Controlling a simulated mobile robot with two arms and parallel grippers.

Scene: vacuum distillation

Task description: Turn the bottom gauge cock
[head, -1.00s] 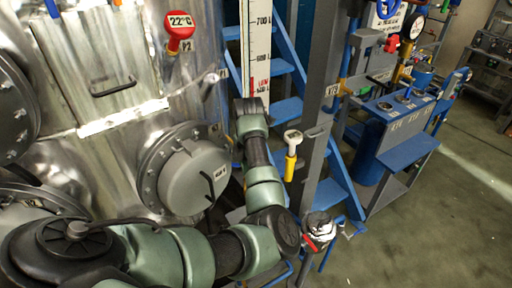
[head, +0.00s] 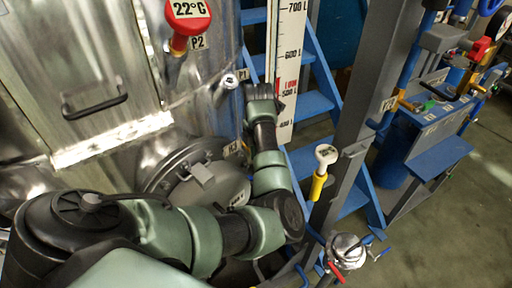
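The level gauge's white scale board (head: 291,55), marked from 700 L down to about 400 L, stands beside the steel vessel. Its lower end passes behind my arm, and I cannot make out the bottom gauge cock. My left gripper (head: 263,92) is raised at the end of the arm from the left, in front of or beside the scale's left edge near the 500 L mark. Its fingers are small and dark, so I cannot tell whether they are open or touching anything. My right gripper is not in view.
The steel vessel (head: 120,90) fills the left, with a red P2 gauge (head: 188,20) and a round hatch (head: 215,185). Blue stairs (head: 312,104), a grey post (head: 365,90) and a yellow-handled fitting (head: 320,172) are to the right. A red-handled valve (head: 335,272) is low down.

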